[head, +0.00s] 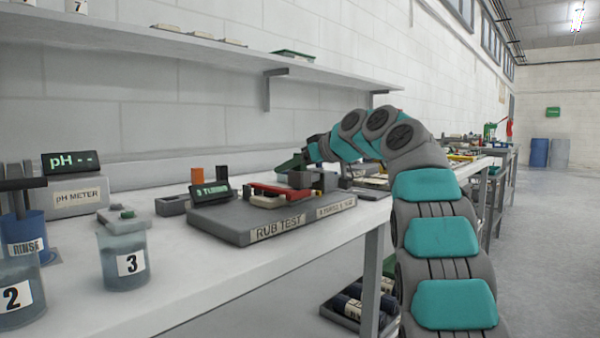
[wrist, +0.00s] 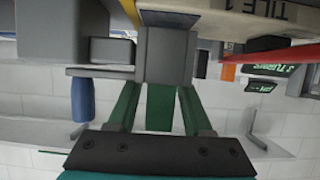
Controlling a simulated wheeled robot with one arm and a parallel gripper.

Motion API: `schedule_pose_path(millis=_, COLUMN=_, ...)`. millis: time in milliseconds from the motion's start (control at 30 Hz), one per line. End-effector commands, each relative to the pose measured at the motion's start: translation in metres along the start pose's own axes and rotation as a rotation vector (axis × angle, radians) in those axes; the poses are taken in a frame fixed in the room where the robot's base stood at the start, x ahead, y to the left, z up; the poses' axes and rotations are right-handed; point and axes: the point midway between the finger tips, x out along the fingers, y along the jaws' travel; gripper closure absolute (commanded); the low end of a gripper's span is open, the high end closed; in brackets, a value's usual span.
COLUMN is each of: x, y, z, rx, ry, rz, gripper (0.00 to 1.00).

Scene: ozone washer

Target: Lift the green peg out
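My gripper (head: 291,163) is at the rub test rig (head: 235,222), beside an upright grey block (head: 300,179). In the wrist view, which looks upside down, my gripper's two dark green fingers (wrist: 158,100) are spread apart and point at the grey block (wrist: 167,55). A flat green piece (wrist: 160,107), which may be the green peg, shows between the fingers. In the head view I cannot tell the peg from the fingers.
A red bar (head: 280,190) lies across the rig, beside a small display (head: 210,191) and an orange block (head: 197,174). Beakers (head: 123,262) and a pH meter (head: 75,197) stand at left. A shelf (head: 130,36) runs above. The bench front is clear.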

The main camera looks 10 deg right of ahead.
Motion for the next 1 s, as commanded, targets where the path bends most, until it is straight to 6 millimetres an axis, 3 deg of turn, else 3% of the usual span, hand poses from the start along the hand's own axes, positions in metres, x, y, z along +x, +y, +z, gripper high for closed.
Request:
schedule_pose_path(millis=67, x=-0.0001, y=-0.0001, z=-0.0001, rx=0.0, ry=0.0, rz=0.0, gripper=0.6)
schedule_pose_path(millis=433, x=-0.0003, y=-0.0001, z=-0.0002, rx=0.0, ry=0.0, rz=0.0, gripper=1.0)
schedule_pose_path(millis=1000, x=-0.0049, y=-0.0035, z=-0.0074, rx=-0.001, ry=0.001, rz=0.0, gripper=1.0)
